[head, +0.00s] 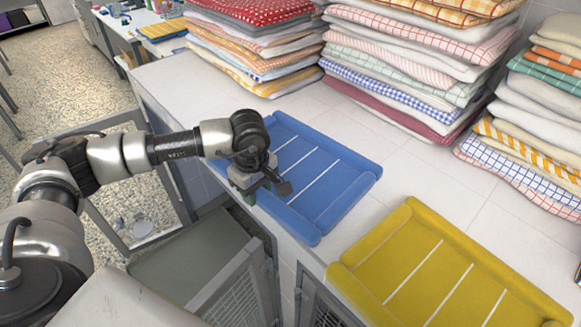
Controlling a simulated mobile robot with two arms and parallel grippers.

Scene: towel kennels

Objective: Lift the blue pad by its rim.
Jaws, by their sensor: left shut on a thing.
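The blue pad (322,184), with raised padded rims and white stripes, lies on the white tiled counter in the middle of the head view. Its near edge reaches the counter's front edge. My left gripper (264,188) comes in from the left and is shut on the pad's near-left rim. The gripper and wrist hide part of that rim and the fingertips. I see no clear gap between the pad and the counter. My right gripper is not in view.
A yellow pad (440,275) lies on the counter to the right, apart from the blue one. Stacks of folded towels (258,45) (415,60) (535,115) stand behind. Below the counter, an open kennel door (240,290) stands out near my left arm.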

